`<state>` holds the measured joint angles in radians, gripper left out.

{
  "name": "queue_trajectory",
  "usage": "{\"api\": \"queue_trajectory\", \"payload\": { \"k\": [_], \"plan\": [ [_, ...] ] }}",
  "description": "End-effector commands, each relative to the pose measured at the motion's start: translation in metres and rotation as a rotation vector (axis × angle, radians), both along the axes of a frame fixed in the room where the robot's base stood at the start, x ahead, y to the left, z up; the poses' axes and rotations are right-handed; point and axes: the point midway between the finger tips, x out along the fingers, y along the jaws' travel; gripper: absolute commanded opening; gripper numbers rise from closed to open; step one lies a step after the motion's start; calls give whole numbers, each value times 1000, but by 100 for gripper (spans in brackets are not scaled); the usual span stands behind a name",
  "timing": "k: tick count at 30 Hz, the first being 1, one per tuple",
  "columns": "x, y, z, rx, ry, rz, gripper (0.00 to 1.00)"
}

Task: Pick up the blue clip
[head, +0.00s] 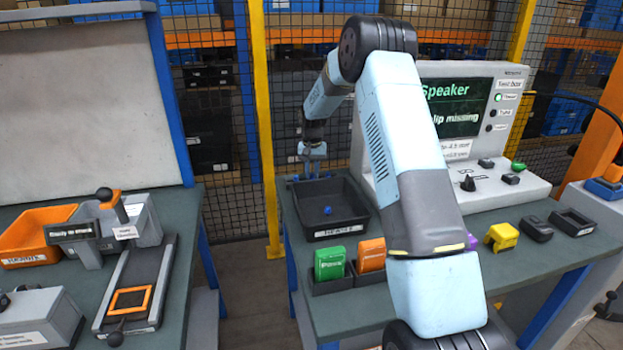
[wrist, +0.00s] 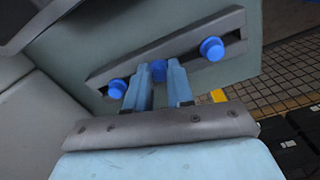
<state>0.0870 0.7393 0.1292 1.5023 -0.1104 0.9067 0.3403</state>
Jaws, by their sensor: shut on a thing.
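In the wrist view, three blue round-headed clips sit along a dark grey slotted rack (wrist: 185,52). One blue clip (wrist: 159,70) is between my fingertips; another blue clip (wrist: 118,88) is to the left and another blue clip (wrist: 211,48) to the right. My gripper (wrist: 160,80) is shut on the middle clip, which still appears to be at the rack. In the head view, my gripper (head: 312,168) reaches down behind the dark bin. A separate small blue piece (head: 327,210) lies inside that bin. The lower part of the held clip is hidden by the fingers.
The dark bin (head: 340,231) stands just in front of my gripper. Green (head: 329,263) and orange (head: 371,254) boxes stand nearer in small trays. A tester with a screen (head: 461,110) is to the right. A yellow post (head: 261,120) and mesh fence are close by.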

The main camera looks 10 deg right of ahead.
Motion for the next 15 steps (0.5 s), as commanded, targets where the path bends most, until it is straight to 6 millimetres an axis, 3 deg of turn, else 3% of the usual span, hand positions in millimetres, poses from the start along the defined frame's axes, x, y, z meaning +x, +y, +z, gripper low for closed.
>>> {"api": "queue_trajectory", "payload": {
  "k": [8, 15],
  "plan": [
    [0, 0, 6, 0, 1, 0, 0],
    [-7, -6, 42, -1, -1, -2, 0]
  ]
}}
